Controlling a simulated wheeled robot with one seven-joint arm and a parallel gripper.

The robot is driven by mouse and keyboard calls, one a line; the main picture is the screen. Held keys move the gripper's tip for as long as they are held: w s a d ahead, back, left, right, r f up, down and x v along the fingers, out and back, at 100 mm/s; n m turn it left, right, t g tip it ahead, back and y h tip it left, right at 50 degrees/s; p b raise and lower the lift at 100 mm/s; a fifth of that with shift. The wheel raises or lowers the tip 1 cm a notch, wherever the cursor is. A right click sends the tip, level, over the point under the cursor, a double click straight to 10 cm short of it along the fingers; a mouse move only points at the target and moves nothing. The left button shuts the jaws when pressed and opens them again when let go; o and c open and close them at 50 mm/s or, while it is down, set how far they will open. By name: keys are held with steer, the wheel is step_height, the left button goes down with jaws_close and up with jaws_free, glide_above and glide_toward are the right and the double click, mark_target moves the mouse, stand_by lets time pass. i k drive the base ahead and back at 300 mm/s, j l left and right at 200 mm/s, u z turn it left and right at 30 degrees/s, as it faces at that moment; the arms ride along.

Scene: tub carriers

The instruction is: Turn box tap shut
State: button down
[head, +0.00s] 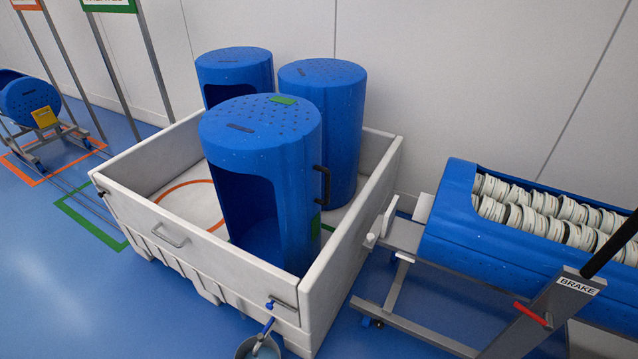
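The box is a large white open-topped tub (180,255) standing on the blue floor in the middle of the head view. Low on its front, near the right corner, a small tap with a blue lever (268,326) sticks out. A grey bucket (246,349) stands under the tap, cut off by the bottom edge, with pale liquid inside. The tap is small, and I cannot tell whether it is open or shut. My gripper is not in view.
Three blue perforated tubs (262,150) stand in the box. Another wheeled carrier (30,100) is far left. Floor at lower left (60,300) is clear.

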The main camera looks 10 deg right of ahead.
mark_target(261, 336)
steer(key=i+j+z, duration=0.1)
steer(key=j+z, duration=0.15)
steer(key=z, duration=0.2)
steer(key=j+z, duration=0.25)
steer(key=z, duration=0.15)
steer(key=i+j+z, duration=0.1)
steer(key=j+z, duration=0.2)
steer(key=z, duration=0.15)
steer(key=j, duration=2.95)
steer(key=k+j, duration=0.15)
steer(key=j, duration=2.75)
steer(key=i+l+z, duration=0.15)
steer(key=z, duration=0.5)
